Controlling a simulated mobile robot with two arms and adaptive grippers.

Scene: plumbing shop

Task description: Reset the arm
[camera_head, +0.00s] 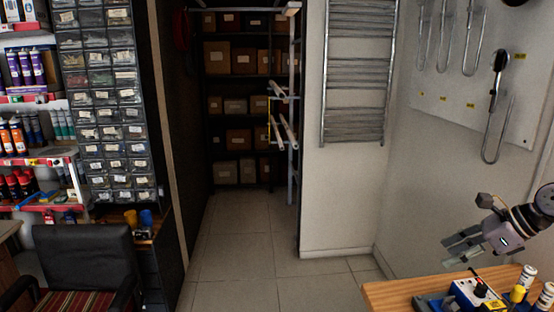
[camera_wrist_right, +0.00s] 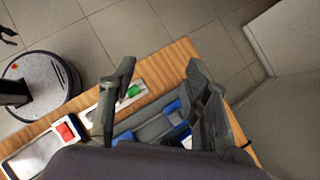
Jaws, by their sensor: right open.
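My right gripper (camera_head: 462,246) shows at the right of the head view, held above the corner of a wooden table. Its fingers are apart and nothing is between them. In the right wrist view the two fingers of the right gripper (camera_wrist_right: 158,88) are spread over the table top, with a grey tray and small items below them. The right arm comes in from the right edge. My left gripper is not in the head view.
The wooden table (camera_head: 400,292) holds a blue box (camera_head: 476,294) and several small bottles. A black chair (camera_head: 85,255) stands at the left beside shelves and a drawer cabinet (camera_head: 108,100). The tiled floor (camera_head: 240,240) is clear in the middle. A towel radiator (camera_head: 358,70) hangs on the wall.

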